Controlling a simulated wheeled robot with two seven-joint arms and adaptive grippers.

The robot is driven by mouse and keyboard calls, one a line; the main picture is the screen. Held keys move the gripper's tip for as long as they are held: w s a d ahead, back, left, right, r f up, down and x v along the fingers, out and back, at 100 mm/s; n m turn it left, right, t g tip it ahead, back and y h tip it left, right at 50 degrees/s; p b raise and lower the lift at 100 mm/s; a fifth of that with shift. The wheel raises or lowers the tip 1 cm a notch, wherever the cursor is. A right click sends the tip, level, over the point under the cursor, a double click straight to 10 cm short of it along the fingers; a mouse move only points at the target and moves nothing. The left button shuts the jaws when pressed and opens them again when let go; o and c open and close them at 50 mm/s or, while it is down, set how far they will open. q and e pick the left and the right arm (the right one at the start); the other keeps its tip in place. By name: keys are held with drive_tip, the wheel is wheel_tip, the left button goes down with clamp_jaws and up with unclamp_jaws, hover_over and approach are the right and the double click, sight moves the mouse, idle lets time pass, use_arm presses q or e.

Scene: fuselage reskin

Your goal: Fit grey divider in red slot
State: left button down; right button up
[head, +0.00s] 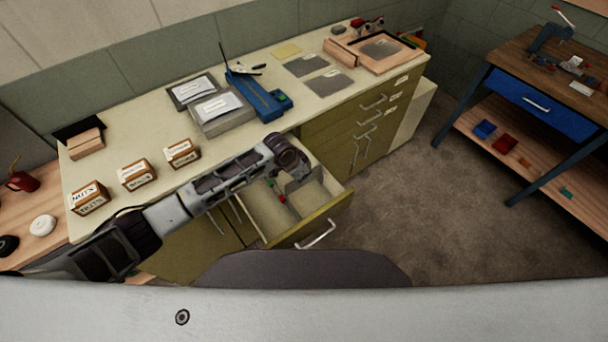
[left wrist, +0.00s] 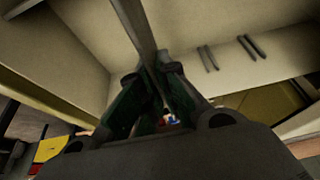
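My left gripper (head: 291,168) reaches down into the open drawer (head: 341,203) from the left. In the left wrist view its dark green fingers (left wrist: 158,95) close on the grey divider (left wrist: 140,30), a thin strip that runs up the picture between them. In the head view a bit of the divider (head: 297,181) shows below the gripper. A small red mark (head: 282,199) is inside the drawer; I cannot tell whether it is the red slot. Dark paired strips (left wrist: 208,58) show on a pale drawer surface. My right gripper is not in view.
The counter (head: 330,102) behind the drawer holds labelled boxes (head: 137,174), grey cases (head: 221,108) and a blue tool (head: 256,94). The drawer front has a metal handle (head: 317,236). Open floor (head: 410,200) lies to the right, before a workbench (head: 520,65).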

sight(294, 181)
use_arm(q)
drive_tip(key=shift+f+b, duration=1.4)
drive_tip(key=shift+f, duration=1.7)
idle(1.0)
drive_tip(key=c, duration=1.6)
unclamp_jaws()
drive_tip(key=shift+o, duration=0.2)
drive_tip(key=shift+r, duration=0.1)
drive_tip(key=shift+v, duration=5.95)
drive_tip(key=shift+s, duration=0.15)
